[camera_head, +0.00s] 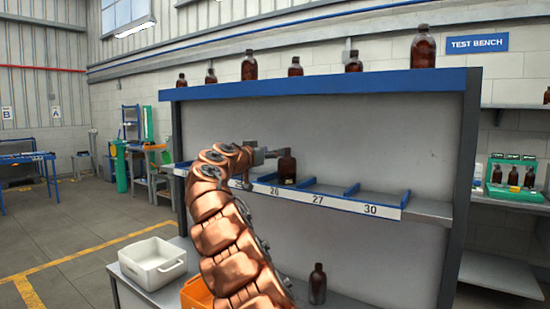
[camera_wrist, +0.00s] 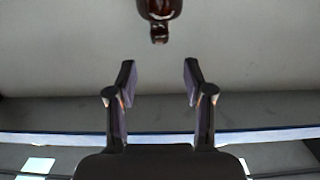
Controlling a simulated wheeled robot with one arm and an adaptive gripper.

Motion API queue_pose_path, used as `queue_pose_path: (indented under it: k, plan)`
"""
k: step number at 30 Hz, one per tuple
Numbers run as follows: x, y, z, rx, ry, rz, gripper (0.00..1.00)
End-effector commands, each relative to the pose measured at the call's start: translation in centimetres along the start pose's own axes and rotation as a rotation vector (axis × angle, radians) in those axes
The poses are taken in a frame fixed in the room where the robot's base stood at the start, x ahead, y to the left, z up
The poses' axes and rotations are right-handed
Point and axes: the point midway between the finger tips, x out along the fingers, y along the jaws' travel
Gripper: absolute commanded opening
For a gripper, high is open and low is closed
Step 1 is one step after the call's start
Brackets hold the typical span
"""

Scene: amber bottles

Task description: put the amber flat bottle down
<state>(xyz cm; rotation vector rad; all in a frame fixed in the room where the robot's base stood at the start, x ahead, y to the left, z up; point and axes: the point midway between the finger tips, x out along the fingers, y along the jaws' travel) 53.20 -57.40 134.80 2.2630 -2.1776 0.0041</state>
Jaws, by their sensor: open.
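An amber bottle (camera_head: 286,168) with a dark cap stands upright on the labelled shelf, by the number 26 slot. From here I cannot tell whether it is the flat one. My gripper (camera_head: 263,154) is just left of its neck in the head view, at about cap height. In the wrist view my gripper (camera_wrist: 157,78) has its two fingers spread with nothing between them. An amber bottle (camera_wrist: 158,10) shows at the top edge there, neck pointing down, beyond the fingertips and apart from them. The rest of it is cut off.
Blue dividers split the shelf (camera_head: 430,212); slots 27 and 30 look empty. Several amber bottles (camera_head: 423,48) stand along the rack's top. Another bottle (camera_head: 318,284) stands on the lower surface. A white bin (camera_head: 152,262) and an orange bin (camera_head: 197,294) sit at lower left.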

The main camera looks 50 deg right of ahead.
Motion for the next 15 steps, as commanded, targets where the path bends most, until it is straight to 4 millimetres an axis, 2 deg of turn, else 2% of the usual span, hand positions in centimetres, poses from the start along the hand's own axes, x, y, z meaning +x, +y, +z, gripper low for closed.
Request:
queue_pose_path:
  k: [6,15]
  plan:
    - [-1.5,0.0,0.3,-0.002,-0.003,0.001,0.52]
    - [-2.0,0.0,0.1,-0.001,-0.002,0.001,0.52]
